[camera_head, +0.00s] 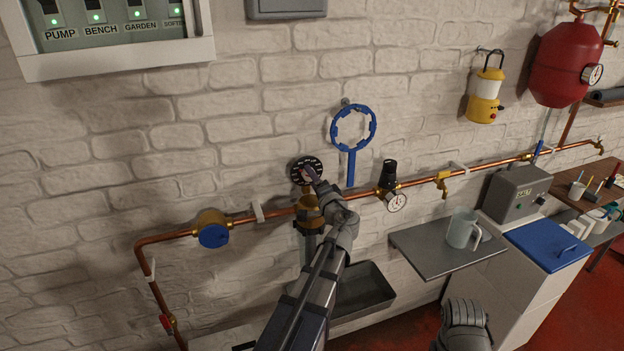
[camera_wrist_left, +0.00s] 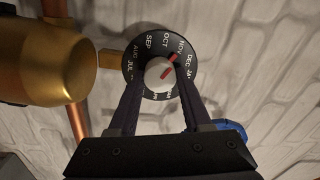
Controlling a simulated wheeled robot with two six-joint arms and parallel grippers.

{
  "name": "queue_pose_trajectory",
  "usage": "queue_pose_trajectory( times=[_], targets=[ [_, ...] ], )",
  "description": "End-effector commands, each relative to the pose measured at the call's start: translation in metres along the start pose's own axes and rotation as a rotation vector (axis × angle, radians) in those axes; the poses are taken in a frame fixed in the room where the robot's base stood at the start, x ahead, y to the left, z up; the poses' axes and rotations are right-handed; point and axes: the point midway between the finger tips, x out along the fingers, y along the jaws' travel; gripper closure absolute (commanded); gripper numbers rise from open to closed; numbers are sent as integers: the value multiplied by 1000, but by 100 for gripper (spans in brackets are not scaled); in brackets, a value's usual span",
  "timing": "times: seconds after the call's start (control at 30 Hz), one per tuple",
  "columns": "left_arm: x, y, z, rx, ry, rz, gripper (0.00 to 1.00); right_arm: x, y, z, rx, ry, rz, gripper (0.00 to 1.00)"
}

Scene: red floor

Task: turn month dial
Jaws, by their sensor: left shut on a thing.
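The month dial (camera_head: 299,164) is a black disc with white lettering on the wall above the copper pipe. In the left wrist view the dial (camera_wrist_left: 150,46) shows month names around its rim, with OCT and NOV near the top. Its pale round knob (camera_wrist_left: 157,72) carries a red pointer mark slanting up and right, roughly towards NOV. My left gripper (camera_head: 310,174) is at the dial; in the left wrist view its two fingers (camera_wrist_left: 160,84) are closed on either side of the knob. They cover part of the lower lettering.
A brass filter housing (camera_wrist_left: 50,68) stands close left of the fingers. A blue ring spanner (camera_head: 351,170) hangs right of the dial. The copper pipe (camera_head: 280,211) carries a pressure gauge (camera_head: 396,202). A grey shelf (camera_head: 440,262) holds a jug (camera_head: 460,229).

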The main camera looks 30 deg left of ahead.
Motion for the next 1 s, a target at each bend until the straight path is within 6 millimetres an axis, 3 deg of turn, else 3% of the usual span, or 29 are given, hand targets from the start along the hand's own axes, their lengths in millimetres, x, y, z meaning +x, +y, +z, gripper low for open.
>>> queue_pose_trajectory(
  times=[0.37,0.4,0.63,0.87,1.0],
  targets=[
    [0,0,0,3,1,1,100,0,0,0,0,0,0,50],
    [0,0,0,3,1,1,48,0,0,0,0,0,0,50],
    [0,0,0,3,0,1,22,0,0,0,0,0,0,50],
    [0,0,0,3,0,0,21,0,0,0,0,0,0,50],
    [-12,0,1,3,1,1,21,0,0,0,0,0,0,50]
  ],
)
